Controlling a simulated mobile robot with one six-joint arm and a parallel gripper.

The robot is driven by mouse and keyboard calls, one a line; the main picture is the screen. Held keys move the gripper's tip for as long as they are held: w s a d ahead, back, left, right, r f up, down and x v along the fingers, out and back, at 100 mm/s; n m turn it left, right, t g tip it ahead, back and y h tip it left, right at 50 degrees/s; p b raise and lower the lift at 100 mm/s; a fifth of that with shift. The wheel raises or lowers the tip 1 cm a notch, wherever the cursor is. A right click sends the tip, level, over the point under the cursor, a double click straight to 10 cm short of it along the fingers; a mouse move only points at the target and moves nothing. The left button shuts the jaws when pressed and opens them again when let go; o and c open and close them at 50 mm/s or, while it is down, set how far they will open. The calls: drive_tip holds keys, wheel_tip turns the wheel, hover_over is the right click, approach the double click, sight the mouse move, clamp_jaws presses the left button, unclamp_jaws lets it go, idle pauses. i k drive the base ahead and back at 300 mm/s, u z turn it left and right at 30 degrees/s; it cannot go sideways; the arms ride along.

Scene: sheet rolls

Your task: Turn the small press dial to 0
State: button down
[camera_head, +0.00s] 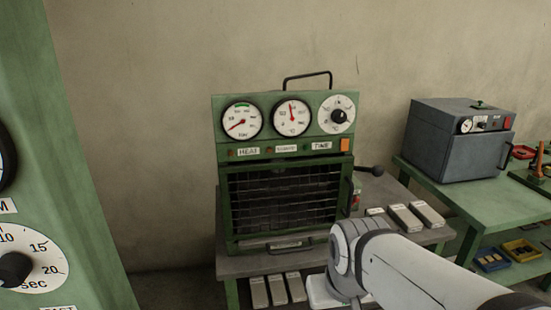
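A green cabinet (217,180) stands on a grey-topped bench, with a barred front. Its top panel has two round red-needle gauges, one gauge (241,120) on the left and one (291,117) in the middle. A white dial with a black knob (338,116) is at the right, above a label reading TIME. Another dial with a black knob (14,268), marked 10, 15, 20 and sec, is on a large green machine at the left edge. I cannot tell which one is the small press dial, nor read either setting. My gripper is not in view; my white arm crosses the lower right.
A grey box (452,147) with small gauges stands on a green table (505,207) at the right. Pale blocks (404,217) lie on the bench right of the cabinet, and several (277,290) lie below. A black-knobbed lever (371,170) sticks out at the cabinet's right.

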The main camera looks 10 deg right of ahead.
sight(339, 116)
drive_tip(key=k, duration=1)
drive_tip(key=z, duration=0.7)
drive_tip(key=i, duration=1.4)
drive_tip(key=z, duration=0.2)
